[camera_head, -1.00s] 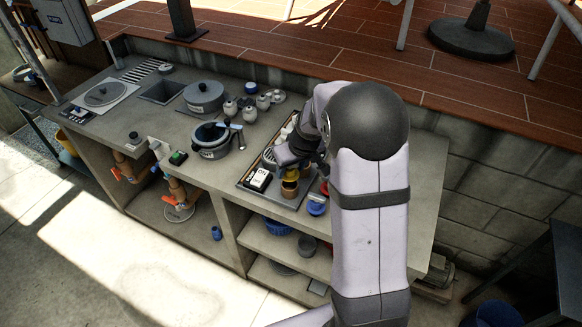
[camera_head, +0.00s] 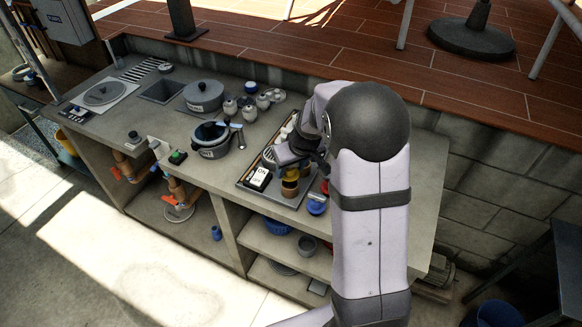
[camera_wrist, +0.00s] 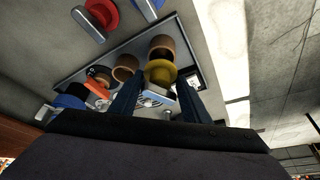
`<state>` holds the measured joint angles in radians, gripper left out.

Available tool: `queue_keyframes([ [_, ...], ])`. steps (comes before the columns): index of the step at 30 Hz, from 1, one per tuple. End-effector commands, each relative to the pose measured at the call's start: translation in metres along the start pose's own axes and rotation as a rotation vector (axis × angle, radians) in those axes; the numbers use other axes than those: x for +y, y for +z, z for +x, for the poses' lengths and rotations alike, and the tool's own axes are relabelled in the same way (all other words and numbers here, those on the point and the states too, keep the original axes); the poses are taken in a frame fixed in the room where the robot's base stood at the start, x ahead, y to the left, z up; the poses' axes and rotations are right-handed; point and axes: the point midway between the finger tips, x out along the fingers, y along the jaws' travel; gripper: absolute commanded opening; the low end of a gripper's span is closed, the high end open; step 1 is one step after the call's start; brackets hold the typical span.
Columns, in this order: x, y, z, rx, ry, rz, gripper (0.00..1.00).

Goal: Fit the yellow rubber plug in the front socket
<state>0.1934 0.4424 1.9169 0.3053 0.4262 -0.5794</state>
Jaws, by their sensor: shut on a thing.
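The yellow rubber plug (camera_wrist: 160,74) sits between the two fingertips of my gripper (camera_wrist: 158,88) in the wrist view. My gripper is shut on it. In the head view, the plug (camera_head: 291,175) shows just below my dark gripper (camera_head: 290,158). A tan round socket (camera_wrist: 163,44) with a dark opening lies right beside the plug in the wrist view; it also shows in the head view (camera_head: 289,190), just in front of the plug. I cannot tell whether plug and socket touch. A second tan socket (camera_wrist: 126,66) lies to the left.
The tray (camera_head: 247,184) holds an ON switch box (camera_head: 258,178) left of my gripper. Pots (camera_head: 210,146) stand further left. The counter's right end is clear.

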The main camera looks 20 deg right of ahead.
Motion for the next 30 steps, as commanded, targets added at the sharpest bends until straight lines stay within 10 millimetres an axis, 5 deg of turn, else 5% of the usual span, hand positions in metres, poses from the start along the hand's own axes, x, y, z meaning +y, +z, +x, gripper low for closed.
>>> queue_keyframes([
  [30,0.000,0.006,0.015,0.000,0.000,0.000,0.20],
])
